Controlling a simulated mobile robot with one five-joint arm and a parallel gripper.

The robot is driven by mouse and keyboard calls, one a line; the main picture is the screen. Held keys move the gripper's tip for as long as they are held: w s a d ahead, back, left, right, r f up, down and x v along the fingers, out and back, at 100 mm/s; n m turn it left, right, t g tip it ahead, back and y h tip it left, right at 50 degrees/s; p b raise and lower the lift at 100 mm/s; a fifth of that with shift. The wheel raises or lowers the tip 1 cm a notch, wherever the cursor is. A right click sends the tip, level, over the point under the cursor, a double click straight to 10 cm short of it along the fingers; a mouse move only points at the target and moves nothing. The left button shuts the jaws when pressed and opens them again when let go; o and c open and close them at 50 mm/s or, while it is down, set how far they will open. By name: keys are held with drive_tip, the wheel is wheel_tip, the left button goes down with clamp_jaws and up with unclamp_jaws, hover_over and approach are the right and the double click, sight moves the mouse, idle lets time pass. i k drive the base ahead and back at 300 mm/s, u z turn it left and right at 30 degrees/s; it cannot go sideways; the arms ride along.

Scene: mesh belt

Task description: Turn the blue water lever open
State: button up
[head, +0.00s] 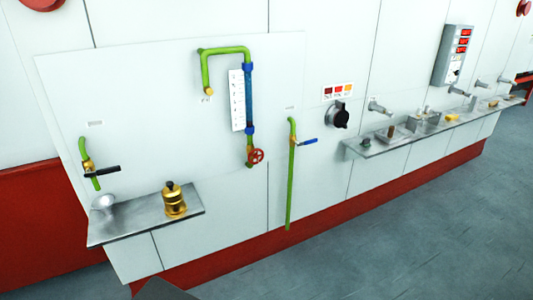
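The lever sticks out to the right of the pipe, roughly level, at a small brass-coloured valve body (295,141). A small label sits on the wall just above this pipe. My gripper is not in view, so its state and its distance from the lever are not shown.
A black lever (102,170) is on another green pipe at left, above a metal shelf (125,227) with a brass pot (175,200). A red handwheel (256,156) and black knob (341,115) flank the blue lever. Shelf (375,152) juts out right. Floor (420,230) is clear.

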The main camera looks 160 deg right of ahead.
sight(306, 142)
drive_tip(key=u, duration=0.5)
drive_tip(key=i, duration=0.1)
drive_tip(key=u, duration=5.75)
drive_tip(key=i, duration=1.7)
drive_tip(key=u, duration=0.55)
drive_tip(key=k, duration=0.5)
drive_tip(key=u, duration=0.05)
